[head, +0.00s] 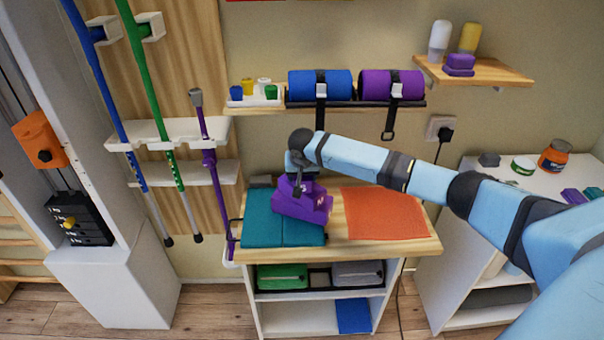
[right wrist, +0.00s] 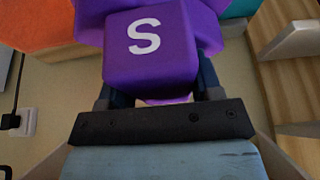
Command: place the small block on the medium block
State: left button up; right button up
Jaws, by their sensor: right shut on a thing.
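My right gripper (head: 298,181) is above the small wooden-topped cabinet, shut on the small block (right wrist: 150,62), which is purple with a white S. My left gripper is not in view.
The teal mat (head: 262,232) and an orange mat (head: 385,214) cover most of the cabinet top (head: 338,240). A wall shelf (head: 270,106) with blue and purple rolls is behind my right arm.

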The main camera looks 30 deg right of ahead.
jog(key=shift+f, duration=0.1)
jog(key=o, duration=0.9)
jog(key=shift+f, duration=0.1)
